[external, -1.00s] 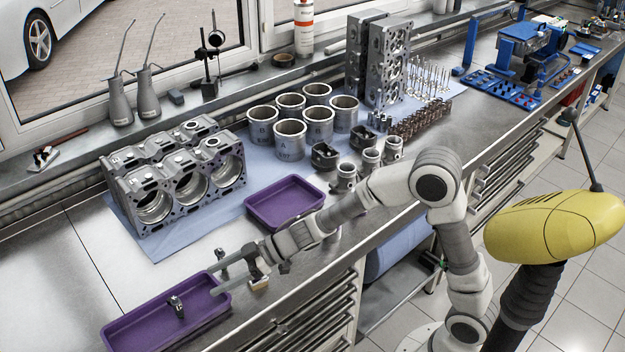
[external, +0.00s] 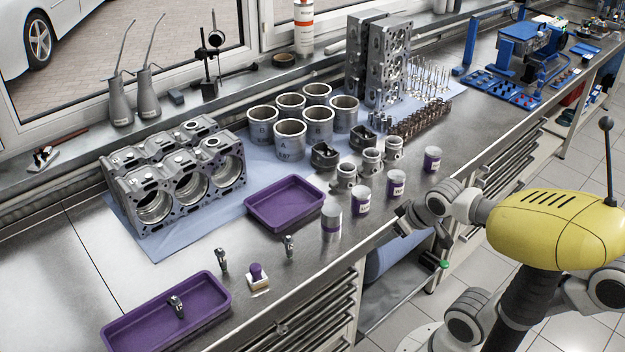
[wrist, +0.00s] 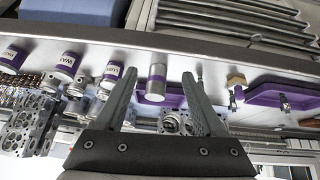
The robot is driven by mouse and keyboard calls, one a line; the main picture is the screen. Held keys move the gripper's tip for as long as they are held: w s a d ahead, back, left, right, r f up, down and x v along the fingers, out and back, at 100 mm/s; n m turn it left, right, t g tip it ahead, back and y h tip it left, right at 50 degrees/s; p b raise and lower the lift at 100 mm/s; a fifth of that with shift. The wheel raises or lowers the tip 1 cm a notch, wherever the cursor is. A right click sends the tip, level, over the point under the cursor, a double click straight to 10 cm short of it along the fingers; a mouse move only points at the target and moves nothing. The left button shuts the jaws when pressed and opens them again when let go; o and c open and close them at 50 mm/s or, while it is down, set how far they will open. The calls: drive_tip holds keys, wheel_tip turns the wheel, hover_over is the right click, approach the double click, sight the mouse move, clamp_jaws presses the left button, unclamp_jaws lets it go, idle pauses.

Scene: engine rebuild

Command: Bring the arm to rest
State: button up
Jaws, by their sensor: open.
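My gripper (wrist: 159,74) shows in the wrist view with its two fingers spread and nothing between the fingertips. In the external view my arm is folded back at the right, beside my yellow body. Its end is near the bench's front edge, and the fingers are hard to make out there. The wrist picture looks at the bench upside down. A grey can with a purple band (wrist: 157,82) appears behind the gap between the fingers, apart from them.
The bench (external: 190,263) holds a long purple tray (external: 215,312) with a small metal part inside, and another purple tray (external: 318,217). Labelled cans (external: 361,199) stand near the front edge. Two small metal parts and a purple-knobbed block (external: 258,281) stand between the trays.

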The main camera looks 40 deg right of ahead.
drive_tip(key=s, duration=0.3)
drive_tip(key=shift+a+f+g+y, duration=0.25)
drive_tip(key=shift+f+g+y, duration=0.05)
drive_tip(key=shift+f+g, duration=0.1)
drive_tip(key=shift+r, duration=0.1)
wheel_tip(320, 180, up, 11)
drive_tip(key=p, duration=1)
drive_tip(key=shift+f+p, duration=0.2)
drive_tip(key=shift+p, duration=0.15)
